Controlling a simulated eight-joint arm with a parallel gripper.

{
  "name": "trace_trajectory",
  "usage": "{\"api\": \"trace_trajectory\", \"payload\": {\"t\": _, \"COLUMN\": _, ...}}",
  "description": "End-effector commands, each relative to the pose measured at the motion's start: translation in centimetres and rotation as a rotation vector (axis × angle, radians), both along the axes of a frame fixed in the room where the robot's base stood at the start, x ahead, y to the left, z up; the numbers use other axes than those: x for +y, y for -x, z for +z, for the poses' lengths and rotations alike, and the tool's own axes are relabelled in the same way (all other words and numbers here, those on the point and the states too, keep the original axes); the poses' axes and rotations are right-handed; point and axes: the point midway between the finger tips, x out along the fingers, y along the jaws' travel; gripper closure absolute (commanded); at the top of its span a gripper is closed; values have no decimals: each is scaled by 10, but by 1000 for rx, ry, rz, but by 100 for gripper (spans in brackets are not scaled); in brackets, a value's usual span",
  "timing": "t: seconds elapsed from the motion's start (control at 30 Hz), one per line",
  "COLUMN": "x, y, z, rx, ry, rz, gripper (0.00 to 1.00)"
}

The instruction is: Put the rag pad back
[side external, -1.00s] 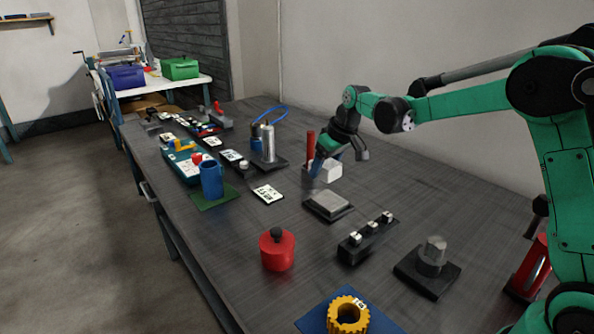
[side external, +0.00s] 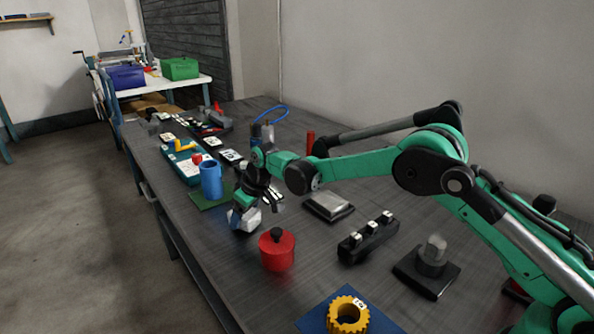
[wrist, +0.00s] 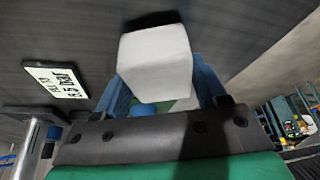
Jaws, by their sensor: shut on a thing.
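My gripper (side external: 240,212) is shut on a whitish block, which looks like the rag pad (side external: 246,219). It holds the pad low over the table's left side, behind the red lidded pot (side external: 277,250) and near the blue mug (side external: 211,180). In the wrist view, the pad (wrist: 155,62) fills the space between the blue fingers (wrist: 165,88). Whether it touches the table cannot be told. A shallow dark tray with a grey top (side external: 328,206) lies right of my gripper.
The blue mug stands on a green mat (side external: 208,202). A black rack with small pegs (side external: 368,238), a clear-topped piece on a black base (side external: 428,268) and a yellow gear (side external: 348,315) on a blue mat occupy the front. A white label card (wrist: 57,79) lies beside the pad.

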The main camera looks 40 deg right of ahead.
Motion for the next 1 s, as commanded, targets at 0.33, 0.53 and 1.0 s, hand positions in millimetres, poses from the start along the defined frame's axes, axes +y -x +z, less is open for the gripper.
{"api": "trace_trajectory", "payload": {"t": 0.33, "x": 0, "y": 0, "z": -6, "rx": 0, "ry": 0, "rz": -1, "gripper": 100}}
{"api": "trace_trajectory", "payload": {"t": 0.53, "x": 0, "y": 0, "z": -8, "rx": 0, "ry": 0, "rz": 0, "gripper": 4}}
{"api": "trace_trajectory", "payload": {"t": 1.0, "x": -2, "y": 3, "z": 3, "rx": 0, "ry": 0, "rz": -1, "gripper": 4}}
